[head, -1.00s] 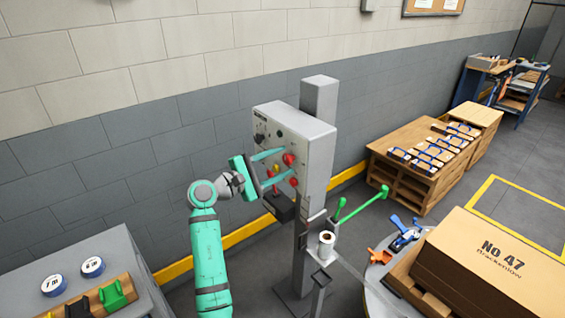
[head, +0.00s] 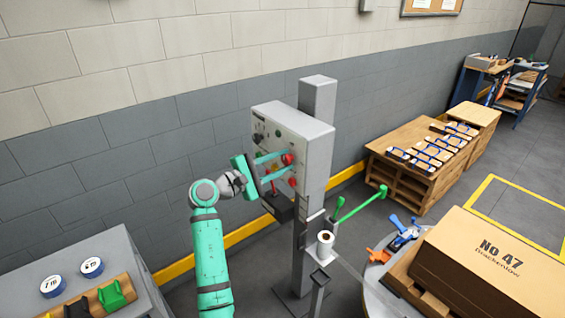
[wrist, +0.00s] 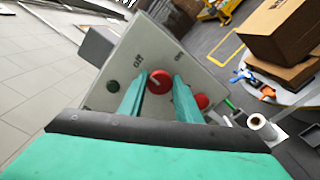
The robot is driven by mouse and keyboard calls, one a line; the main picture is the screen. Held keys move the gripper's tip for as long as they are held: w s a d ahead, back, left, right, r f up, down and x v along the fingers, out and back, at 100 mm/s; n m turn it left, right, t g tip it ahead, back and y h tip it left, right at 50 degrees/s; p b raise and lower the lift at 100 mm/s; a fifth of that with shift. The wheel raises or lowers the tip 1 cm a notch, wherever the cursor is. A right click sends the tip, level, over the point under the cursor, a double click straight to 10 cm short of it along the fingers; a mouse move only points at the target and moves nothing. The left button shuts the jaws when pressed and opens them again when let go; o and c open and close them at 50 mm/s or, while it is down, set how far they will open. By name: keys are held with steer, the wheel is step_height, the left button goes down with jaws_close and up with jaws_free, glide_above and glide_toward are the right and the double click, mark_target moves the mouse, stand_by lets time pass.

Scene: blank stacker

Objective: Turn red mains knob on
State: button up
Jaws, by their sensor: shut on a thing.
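The red mains knob (wrist: 160,82) sits on the grey panel face, between the "off" and "on" labels in the wrist view. It also shows in the head view (head: 288,159) on the control box (head: 318,160). My gripper (wrist: 158,84) faces the panel, one teal finger on each side of the knob, and is shut on it. In the head view my gripper (head: 290,161) reaches the box from the left. The fingers partly cover the knob's sides, and I cannot tell its exact angle.
A second red control (wrist: 203,101) and a green button (wrist: 112,86) are close by on the panel. The box hangs on a grey post (head: 319,97). Green-handled levers (head: 360,203) and a paper roll (head: 326,243) are at the lower right.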

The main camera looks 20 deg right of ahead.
steer(key=shift+w+a+f+m, duration=0.2)
steer(key=shift+a+f+m, duration=0.1)
steer(key=shift+m, duration=0.6)
steer(key=m, duration=0.7)
steer(key=shift+r, duration=0.15)
steer(key=m, duration=0.4)
steer(key=shift+m, duration=0.3)
steer(key=shift+r+m, duration=0.15)
steer(key=shift+m, duration=1.75)
steer(key=shift+d, duration=0.1)
steer(key=shift+w, duration=0.1)
steer(key=o, duration=1.1)
steer(key=shift+a, duration=0.2)
steer(key=shift+c, duration=0.2)
steer(key=shift+d, duration=0.25)
